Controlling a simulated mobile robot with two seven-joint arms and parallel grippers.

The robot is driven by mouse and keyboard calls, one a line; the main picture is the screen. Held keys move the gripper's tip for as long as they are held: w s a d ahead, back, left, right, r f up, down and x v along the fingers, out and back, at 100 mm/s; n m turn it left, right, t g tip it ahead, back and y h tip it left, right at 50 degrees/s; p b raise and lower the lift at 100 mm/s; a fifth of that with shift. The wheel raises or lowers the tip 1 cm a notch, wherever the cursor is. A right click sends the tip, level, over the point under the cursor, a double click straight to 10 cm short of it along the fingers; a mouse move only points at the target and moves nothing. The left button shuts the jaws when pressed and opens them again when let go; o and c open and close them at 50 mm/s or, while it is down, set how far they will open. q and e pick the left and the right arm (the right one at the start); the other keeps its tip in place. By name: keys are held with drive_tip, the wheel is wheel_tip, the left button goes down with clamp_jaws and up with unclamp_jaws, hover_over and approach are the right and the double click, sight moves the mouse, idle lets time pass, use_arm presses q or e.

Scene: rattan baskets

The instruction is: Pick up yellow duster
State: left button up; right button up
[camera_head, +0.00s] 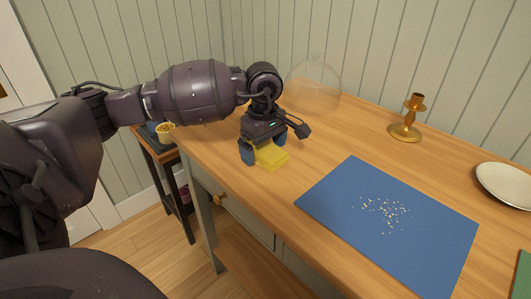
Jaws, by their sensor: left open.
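The yellow duster (271,156) lies on the wooden table near its left end. My left gripper (264,149) is right over it, pointing down, with its jaws open. One blue-grey finger is at the duster's left side and the other is behind its upper right. The gripper covers the duster's far part. I cannot tell whether the fingers touch it. My right gripper is not in view.
A blue mat (330,195) with scattered white crumbs (384,212) lies right of the duster. A glass dome (313,82) stands behind, a brass candlestick (405,131) and white plate (505,184) farther right. A small side table holds a cup (166,134).

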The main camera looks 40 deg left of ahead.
sight(264, 147)
use_arm(q)
drive_tip(key=shift+f, duration=0.4)
drive_tip(key=shift+r, duration=0.15)
drive_tip(key=c, duration=1)
wheel_tip(264, 147, up, 20)
drive_tip(key=p, duration=0.3)
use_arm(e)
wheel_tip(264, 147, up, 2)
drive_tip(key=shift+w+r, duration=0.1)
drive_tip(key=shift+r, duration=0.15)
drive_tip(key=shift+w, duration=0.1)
